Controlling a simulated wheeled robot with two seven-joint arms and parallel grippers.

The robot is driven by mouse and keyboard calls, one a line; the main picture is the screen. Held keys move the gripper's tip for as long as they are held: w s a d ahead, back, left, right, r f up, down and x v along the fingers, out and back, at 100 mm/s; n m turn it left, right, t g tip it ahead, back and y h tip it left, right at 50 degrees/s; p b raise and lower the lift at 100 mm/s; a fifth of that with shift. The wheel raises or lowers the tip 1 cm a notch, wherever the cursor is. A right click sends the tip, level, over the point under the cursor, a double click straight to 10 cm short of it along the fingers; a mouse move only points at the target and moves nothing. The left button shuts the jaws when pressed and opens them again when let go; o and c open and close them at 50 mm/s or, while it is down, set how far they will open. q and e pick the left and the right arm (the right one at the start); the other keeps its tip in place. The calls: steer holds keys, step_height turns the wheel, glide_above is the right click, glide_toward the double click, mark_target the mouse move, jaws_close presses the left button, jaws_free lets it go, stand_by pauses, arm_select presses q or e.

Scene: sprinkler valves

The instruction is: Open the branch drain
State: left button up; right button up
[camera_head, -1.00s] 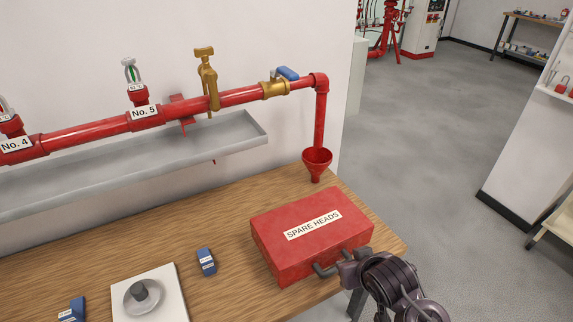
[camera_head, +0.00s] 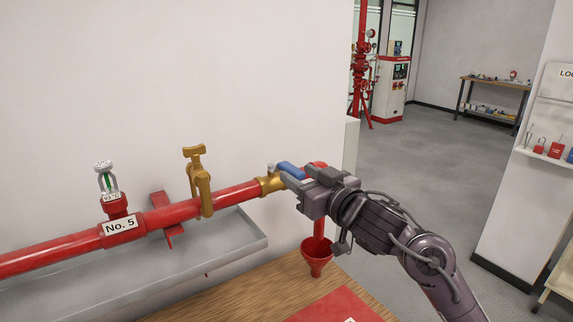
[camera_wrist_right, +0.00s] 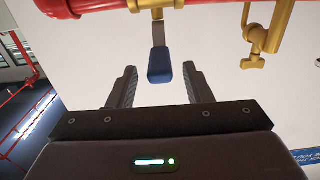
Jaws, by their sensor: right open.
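The branch drain valve (camera_head: 268,184) is a brass valve with a blue lever (camera_head: 290,170), near the right end of the red pipe (camera_head: 238,194). In the right wrist view the blue lever (camera_wrist_right: 160,66) sticks out crosswise to the pipe, towards my gripper. My right gripper (camera_head: 304,181) is at the lever from the right and partly hides the pipe's end. In the wrist view it is open (camera_wrist_right: 159,72), with the lever's tip between the two fingers and a gap on both sides. My left gripper is not in view.
A red funnel (camera_head: 317,257) sits under the down pipe. A grey trough (camera_head: 150,262) runs below. The red box (camera_head: 340,306) lies on the wooden bench.

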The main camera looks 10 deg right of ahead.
mark_target(288, 165)
steer(key=x, duration=0.4)
steer(key=shift+w+a+p, duration=0.1)
steer(key=shift+p, duration=0.3)
steer(key=shift+w+a, duration=0.15)
steer(key=shift+w, duration=0.2)
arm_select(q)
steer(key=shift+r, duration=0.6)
arm_select(e)
steer(key=shift+f, duration=0.1)
jaws_close()
